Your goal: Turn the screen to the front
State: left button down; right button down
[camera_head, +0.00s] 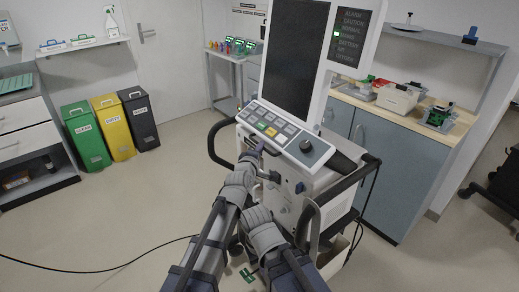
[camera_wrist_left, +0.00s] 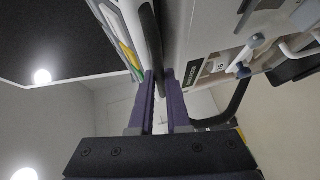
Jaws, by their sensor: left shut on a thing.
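The ventilator's screen (camera_head: 293,60) is a tall dark panel in a white frame, upright and slightly tilted, above a sloped key panel (camera_head: 272,124) with a round knob. Its dark face shows to my camera. My left gripper (camera_head: 257,149) is at the lower left edge of the key panel. In the left wrist view its two purple fingers (camera_wrist_left: 162,100) are shut on a dark bar (camera_wrist_left: 152,40) along the screen unit's edge. My right arm shows in the head view, but its fingers cannot be made out.
The white ventilator cart (camera_head: 325,203) stands below the screen with a dark rail around it. A side panel (camera_head: 352,37) with lit text adjoins the screen. A blue-grey cabinet (camera_head: 384,150) stands close on the right. Bins (camera_head: 118,128) stand far left; a cable crosses the otherwise open floor.

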pick_arm(q)
jog(key=c, duration=1.2)
grip_release()
jog(key=shift+d, duration=0.1)
jog(key=shift+o, duration=0.2)
jog(key=p+v, duration=0.1)
jog(key=v, duration=0.7)
jog(key=shift+f, duration=0.1)
